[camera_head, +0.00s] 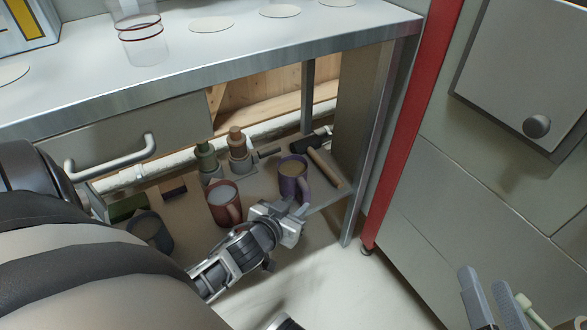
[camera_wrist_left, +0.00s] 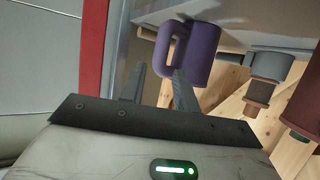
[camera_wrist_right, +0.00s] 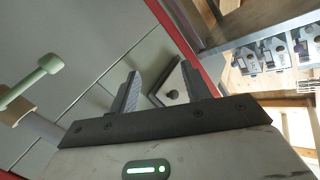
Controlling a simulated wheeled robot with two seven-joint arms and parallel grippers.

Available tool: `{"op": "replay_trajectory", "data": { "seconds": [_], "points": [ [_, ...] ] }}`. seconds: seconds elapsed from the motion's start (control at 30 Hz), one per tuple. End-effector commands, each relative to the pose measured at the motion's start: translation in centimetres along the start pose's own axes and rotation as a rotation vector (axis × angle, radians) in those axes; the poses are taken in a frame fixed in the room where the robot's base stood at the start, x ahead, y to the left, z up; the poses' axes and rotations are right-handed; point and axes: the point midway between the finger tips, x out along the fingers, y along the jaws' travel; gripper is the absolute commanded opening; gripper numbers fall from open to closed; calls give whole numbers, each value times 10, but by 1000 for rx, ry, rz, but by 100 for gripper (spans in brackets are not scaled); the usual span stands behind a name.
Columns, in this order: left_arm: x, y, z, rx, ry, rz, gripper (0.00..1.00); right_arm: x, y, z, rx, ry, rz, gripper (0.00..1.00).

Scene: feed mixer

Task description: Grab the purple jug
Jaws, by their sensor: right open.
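The purple jug (camera_head: 289,186) stands on the low shelf under the counter, at its right part. Its handle is on the side toward my left gripper (camera_head: 301,211). There my left gripper (camera_wrist_left: 158,70) is open, with the jug's handle at and just beyond the fingertips, partly in line with the gap. Contact cannot be told. My right gripper (camera_head: 490,292) is open and empty at the lower right, far from the jug; it also shows in the right wrist view (camera_wrist_right: 160,82).
A red mug (camera_head: 222,204) stands left of the purple jug. A hammer (camera_head: 322,160) lies to its right, and bottle-like items (camera_head: 238,150) stand behind. A dark mug (camera_head: 148,231) is further left. The counter (camera_head: 190,75) overhangs the shelf; a red post (camera_head: 408,110) stands right.

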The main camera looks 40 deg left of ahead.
Motion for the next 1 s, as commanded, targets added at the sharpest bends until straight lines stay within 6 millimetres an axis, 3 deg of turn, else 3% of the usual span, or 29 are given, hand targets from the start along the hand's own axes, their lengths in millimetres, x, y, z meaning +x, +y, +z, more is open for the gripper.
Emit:
{"op": "replay_trajectory", "data": {
  "seconds": [0.27, 0.4, 0.53, 0.87, 0.97, 1.0],
  "points": [
    [24, 0, 2, 2, 0, 0, 31, 1, -1, 0, 32, 24, -21, 48],
    [46, 0, 2, 2, 1, 0, 31, 1, -1, 2, 49, 47, -37, 48],
    [63, 0, 2, 2, 0, 1, 31, 6, -4, -22, -51, 151, -64, 48],
    [69, 0, 0, 0, -2, 0, 31, 7, -4, -30, -90, 185, -67, 48],
    [69, 0, 0, 0, -2, 0, 3, 7, -4, -29, -90, 184, -67, 48],
    [69, 0, 0, 0, -2, 0, 0, 7, -4, -29, -89, 184, -66, 48]
  ]
}}
